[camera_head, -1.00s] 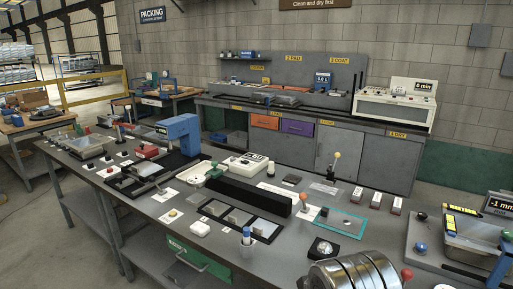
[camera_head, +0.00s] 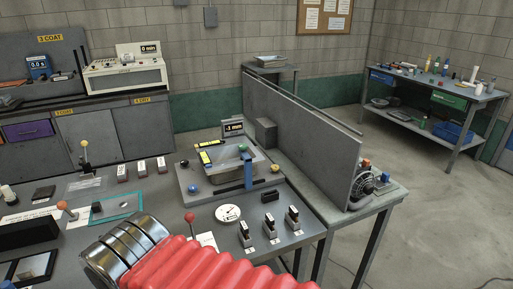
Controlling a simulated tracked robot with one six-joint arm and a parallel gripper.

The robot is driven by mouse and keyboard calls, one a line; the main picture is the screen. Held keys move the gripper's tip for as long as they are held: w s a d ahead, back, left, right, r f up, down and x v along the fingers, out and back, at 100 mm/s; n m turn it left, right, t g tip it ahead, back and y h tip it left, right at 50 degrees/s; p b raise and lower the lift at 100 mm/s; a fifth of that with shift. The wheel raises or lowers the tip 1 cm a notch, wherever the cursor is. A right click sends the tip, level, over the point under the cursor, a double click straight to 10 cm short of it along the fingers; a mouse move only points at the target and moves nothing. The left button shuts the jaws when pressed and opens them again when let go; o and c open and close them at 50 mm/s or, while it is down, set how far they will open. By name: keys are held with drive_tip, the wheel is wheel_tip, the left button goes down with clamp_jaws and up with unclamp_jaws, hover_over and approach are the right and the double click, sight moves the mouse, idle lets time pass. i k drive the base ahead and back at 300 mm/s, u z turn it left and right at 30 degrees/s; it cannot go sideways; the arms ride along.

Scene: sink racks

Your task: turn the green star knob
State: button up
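I cannot pick out a green star knob with certainty. A small green piece (camera_head: 242,148) sits at the back of the grey tray fixture on the bench, just below a small display reading "-1 mm" (camera_head: 233,127); it is too small to tell its shape. The fixture (camera_head: 205,188) also bears a blue upright post (camera_head: 248,168) and yellow-labelled parts. My gripper is not in view. Only my arm's metal rings and red ribbed sleeve show at the bottom.
A lever with a red ball (camera_head: 189,217), a white dial (camera_head: 228,213) and small switches (camera_head: 270,225) stand in front. A black wheel device (camera_head: 364,187) is right of the panel. Open floor lies at right.

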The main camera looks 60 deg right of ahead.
sight(243, 146)
drive_tip(key=z, duration=1.8)
